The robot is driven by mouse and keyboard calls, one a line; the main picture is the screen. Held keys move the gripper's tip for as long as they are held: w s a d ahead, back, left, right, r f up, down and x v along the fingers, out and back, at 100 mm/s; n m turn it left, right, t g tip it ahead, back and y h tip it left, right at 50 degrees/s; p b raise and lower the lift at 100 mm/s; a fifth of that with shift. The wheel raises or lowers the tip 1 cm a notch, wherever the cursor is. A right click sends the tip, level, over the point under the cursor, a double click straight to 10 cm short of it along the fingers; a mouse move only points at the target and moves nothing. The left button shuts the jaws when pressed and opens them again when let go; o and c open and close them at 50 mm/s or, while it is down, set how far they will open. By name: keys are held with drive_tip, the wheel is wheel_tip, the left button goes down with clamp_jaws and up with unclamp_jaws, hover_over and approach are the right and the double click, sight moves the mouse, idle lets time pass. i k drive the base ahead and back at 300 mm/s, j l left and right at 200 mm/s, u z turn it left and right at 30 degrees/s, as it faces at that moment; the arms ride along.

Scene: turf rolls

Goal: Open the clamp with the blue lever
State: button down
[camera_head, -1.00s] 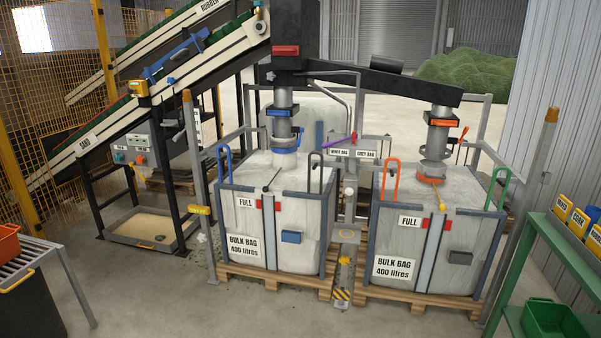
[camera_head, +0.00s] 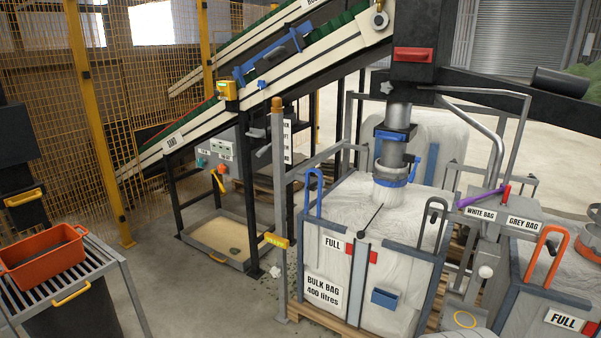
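The clamp (camera_head: 389,181) is a blue ring around the white neck of the left bulk bag (camera_head: 350,215), just under the grey filling spout (camera_head: 391,152). A blue lever (camera_head: 431,164) stands nearly upright to the right of the ring. I cannot tell for sure whether it joins the ring or whether the clamp is shut. A separate blue collar (camera_head: 395,133) sits higher on the spout. My gripper is not in view.
A box with a purple lever (camera_head: 481,197) and bag labels stands right of the bag. A grey post (camera_head: 279,200) stands in front at left. An orange crate (camera_head: 42,257) rests on a slatted table at far left.

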sight(413, 173)
drive_tip(key=i+z, duration=0.25)
drive_tip(key=i, duration=0.3)
drive_tip(key=i+j+z, duration=0.25)
drive_tip(key=i, duration=0.35)
drive_tip(key=i+j+z, duration=0.2)
drive_tip(key=i, duration=0.35)
drive_tip(key=i+z, duration=0.25)
drive_tip(key=i+j+z, duration=0.15)
drive_tip(key=i+z, duration=0.15)
drive_tip(key=i, duration=0.1)
